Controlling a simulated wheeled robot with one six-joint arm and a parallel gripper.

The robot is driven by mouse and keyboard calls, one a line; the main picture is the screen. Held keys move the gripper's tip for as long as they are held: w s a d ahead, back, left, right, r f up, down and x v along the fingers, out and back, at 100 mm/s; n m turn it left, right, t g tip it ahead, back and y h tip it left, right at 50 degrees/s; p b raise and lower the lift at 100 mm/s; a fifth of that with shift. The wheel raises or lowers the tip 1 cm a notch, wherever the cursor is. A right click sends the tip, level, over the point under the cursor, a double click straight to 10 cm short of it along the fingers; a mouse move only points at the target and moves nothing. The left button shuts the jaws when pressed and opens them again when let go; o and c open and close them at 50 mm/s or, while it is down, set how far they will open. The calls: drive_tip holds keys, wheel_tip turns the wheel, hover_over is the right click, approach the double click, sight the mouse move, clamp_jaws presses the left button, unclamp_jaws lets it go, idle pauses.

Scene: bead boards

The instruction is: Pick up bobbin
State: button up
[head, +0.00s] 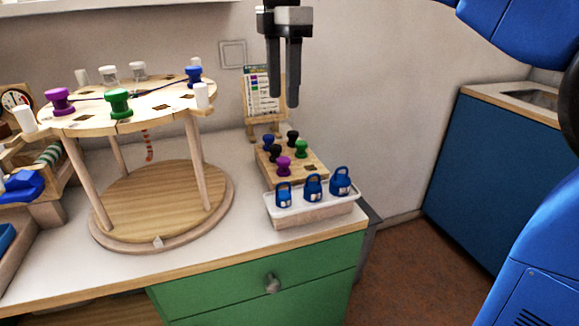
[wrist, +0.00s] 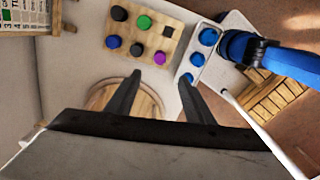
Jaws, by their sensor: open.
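Several bobbins stand upright in a wooden block (head: 312,178) on the counter: a green one (head: 302,149), a purple one (head: 284,165), a blue one (head: 268,139) and black ones (head: 292,137). They also show in the wrist view, with the purple one (wrist: 159,58) nearest the fingertips. More bobbins stand on the round raised board (head: 150,103): purple (head: 59,101), green (head: 118,104) and blue (head: 193,76). My gripper (head: 283,101) is open and empty, above the block and apart from every bobbin. In the wrist view its fingers (wrist: 160,78) point towards the block.
A white tray (head: 318,206) with blue handled weights (head: 313,187) stands before the block. A card on a small easel (head: 262,92) stands behind it. The round board stands on legs over a wooden base (head: 160,210). A blue cabinet (head: 480,175) is at right.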

sight(283, 159)
wheel_tip(283, 159, down, 17)
drive_tip(key=shift+f, duration=0.15)
idle(0.7)
drive_tip(key=shift+c, duration=0.6)
drive_tip(key=c, duration=1)
